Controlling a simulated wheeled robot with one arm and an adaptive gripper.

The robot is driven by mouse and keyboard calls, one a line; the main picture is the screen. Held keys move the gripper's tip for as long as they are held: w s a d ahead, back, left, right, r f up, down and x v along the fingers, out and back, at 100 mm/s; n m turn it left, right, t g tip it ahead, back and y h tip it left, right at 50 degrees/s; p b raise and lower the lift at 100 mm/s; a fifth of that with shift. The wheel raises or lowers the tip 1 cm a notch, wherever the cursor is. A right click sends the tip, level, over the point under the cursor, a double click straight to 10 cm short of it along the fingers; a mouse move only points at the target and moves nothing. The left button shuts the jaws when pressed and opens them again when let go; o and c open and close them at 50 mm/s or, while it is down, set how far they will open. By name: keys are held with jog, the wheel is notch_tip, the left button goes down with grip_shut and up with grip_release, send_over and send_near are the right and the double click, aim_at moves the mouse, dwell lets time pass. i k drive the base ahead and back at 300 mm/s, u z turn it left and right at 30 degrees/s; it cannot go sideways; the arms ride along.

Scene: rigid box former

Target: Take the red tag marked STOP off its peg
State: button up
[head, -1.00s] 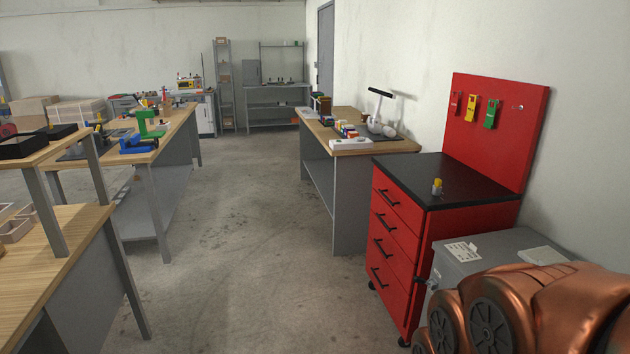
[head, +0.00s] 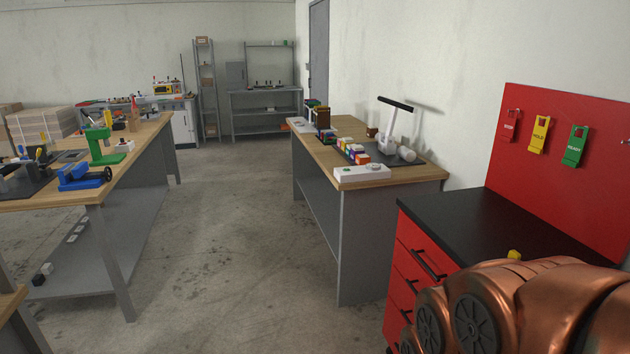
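The red tag (head: 509,128) marked STOP hangs on the red pegboard (head: 597,186) at the right, leftmost in the row. It blends with the red panel behind it. A yellow tag marked HOLD (head: 539,136) and a green tag marked READY (head: 574,147) hang to its right. A bare peg (head: 626,141) shows at the right edge. My gripper is not in view; only copper-coloured links of my arm show at the lower right.
The red drawer cabinet (head: 412,262) with a black top (head: 450,235) stands below the board, partly hidden by my arm. A wooden workbench (head: 331,168) stands beyond it. Another bench (head: 147,140) is at the left. The floor (head: 235,235) between them is clear.

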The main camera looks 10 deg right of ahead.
aim_at(509, 125)
jog(key=i, duration=1.95)
jog(key=z, duration=1.25)
jog(key=i, duration=0.5)
jog(key=u, duration=0.05)
